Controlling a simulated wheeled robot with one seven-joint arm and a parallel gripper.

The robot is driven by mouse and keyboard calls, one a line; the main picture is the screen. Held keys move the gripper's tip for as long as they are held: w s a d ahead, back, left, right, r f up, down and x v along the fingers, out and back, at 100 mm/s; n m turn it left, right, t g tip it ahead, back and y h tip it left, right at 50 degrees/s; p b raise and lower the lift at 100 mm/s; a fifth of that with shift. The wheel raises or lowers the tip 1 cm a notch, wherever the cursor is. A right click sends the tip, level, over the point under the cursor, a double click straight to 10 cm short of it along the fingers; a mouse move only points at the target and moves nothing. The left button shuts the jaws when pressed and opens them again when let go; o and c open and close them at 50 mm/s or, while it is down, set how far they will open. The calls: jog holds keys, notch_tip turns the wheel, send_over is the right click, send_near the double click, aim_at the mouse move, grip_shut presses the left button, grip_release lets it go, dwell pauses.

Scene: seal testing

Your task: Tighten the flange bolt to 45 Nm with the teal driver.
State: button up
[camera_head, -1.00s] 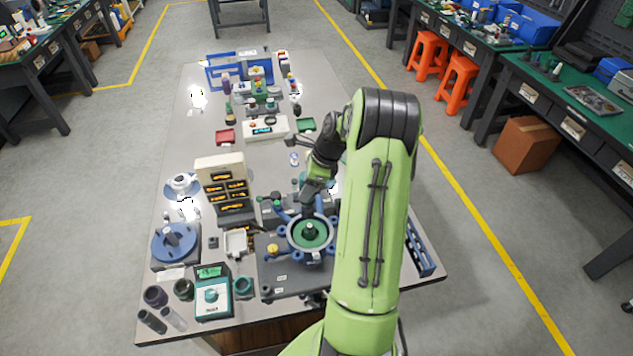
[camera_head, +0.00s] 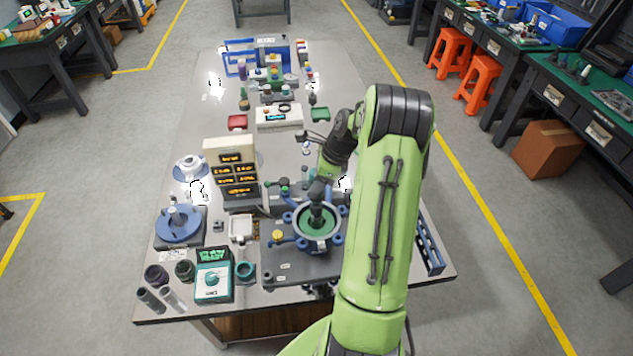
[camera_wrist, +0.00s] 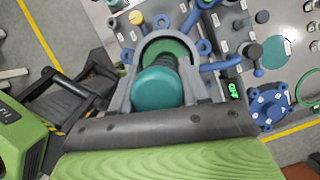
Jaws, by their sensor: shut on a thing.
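My gripper (camera_head: 320,192) hangs directly above the round flange fixture (camera_head: 336,236), which has a pale rim, a green inside and blue clamps around it. In the wrist view my gripper (camera_wrist: 157,72) is shut on the teal driver (camera_wrist: 158,90), seen almost end-on. The driver's dark shaft points down toward the green middle of the flange. In the head view a dark upright part stands at the flange's centre, under my gripper. The bolt itself is hidden, and I cannot tell whether the driver tip touches it.
A teal meter box (camera_head: 213,278) with a green display stands at the table's front left. A beige cabinet with lit labels (camera_head: 230,150) is behind it. A blue round fixture (camera_head: 179,225) is at the left edge. A blue rack (camera_head: 430,248) is at the right edge.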

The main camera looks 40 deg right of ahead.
jog(key=shift+f+b, duration=0.55)
jog(key=shift+f, duration=0.35)
dwell(1.1)
jog(key=shift+f+p, duration=0.2)
jog(key=shift+p, duration=0.2)
dwell(1.1)
jog(key=shift+r, duration=0.1)
notch_tip(320, 180, up, 5)
jog(key=p, duration=0.4)
jog(key=shift+p, duration=0.4)
